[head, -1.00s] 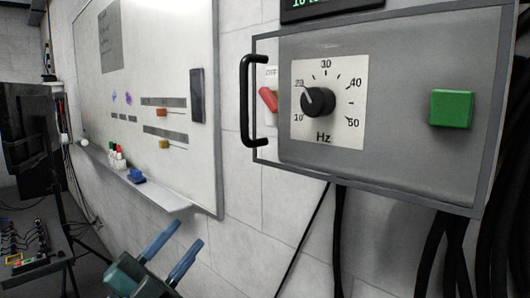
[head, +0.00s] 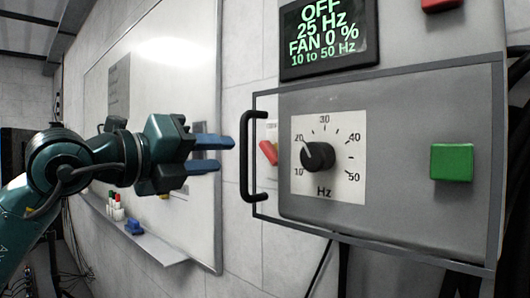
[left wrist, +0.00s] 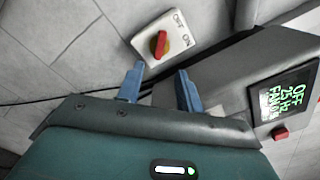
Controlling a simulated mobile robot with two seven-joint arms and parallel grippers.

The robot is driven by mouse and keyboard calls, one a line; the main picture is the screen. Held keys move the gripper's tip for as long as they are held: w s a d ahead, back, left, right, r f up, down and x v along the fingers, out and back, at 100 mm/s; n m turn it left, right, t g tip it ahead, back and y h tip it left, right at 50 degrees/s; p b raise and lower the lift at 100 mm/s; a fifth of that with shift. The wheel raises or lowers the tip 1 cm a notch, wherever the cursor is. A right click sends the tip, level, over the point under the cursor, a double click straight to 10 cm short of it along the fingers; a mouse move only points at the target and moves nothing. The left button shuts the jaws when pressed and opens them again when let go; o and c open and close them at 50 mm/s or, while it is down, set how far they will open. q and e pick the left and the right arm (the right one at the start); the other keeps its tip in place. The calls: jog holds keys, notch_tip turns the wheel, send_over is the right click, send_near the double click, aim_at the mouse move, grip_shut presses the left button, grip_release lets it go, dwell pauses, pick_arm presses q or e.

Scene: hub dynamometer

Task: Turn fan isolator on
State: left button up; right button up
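The fan isolator (left wrist: 163,42) is a pale box on the wall with a red rotary handle on a yellow base and OFF and ON marks; the handle lies nearer the OFF side. In the head view its red handle (head: 268,152) shows behind the black bar handle of the grey control box. My left gripper (head: 233,154) is open and empty, its blue fingers pointing right, just left of that bar handle. In the left wrist view the open fingers (left wrist: 158,84) point toward the isolator, apart from it. My right gripper is in neither view.
The grey control box (head: 400,105) has a Hz dial (head: 317,156), a green button (head: 451,162) and a display (head: 328,36) reading OFF, 25 Hz, FAN 0 %. Its black bar handle (head: 247,150) stands out near my fingers. A whiteboard (head: 185,60) is behind my left arm.

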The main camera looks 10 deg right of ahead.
pick_arm(q)
jog(key=p+x, duration=0.4)
jog(key=x, duration=0.8)
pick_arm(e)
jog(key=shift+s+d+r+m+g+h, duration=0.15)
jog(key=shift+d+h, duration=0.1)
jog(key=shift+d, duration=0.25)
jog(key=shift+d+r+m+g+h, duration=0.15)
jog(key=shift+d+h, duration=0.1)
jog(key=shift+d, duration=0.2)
pick_arm(q)
jog(key=shift+s, duration=0.1)
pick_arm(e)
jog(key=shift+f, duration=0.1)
pick_arm(q)
grip_shut()
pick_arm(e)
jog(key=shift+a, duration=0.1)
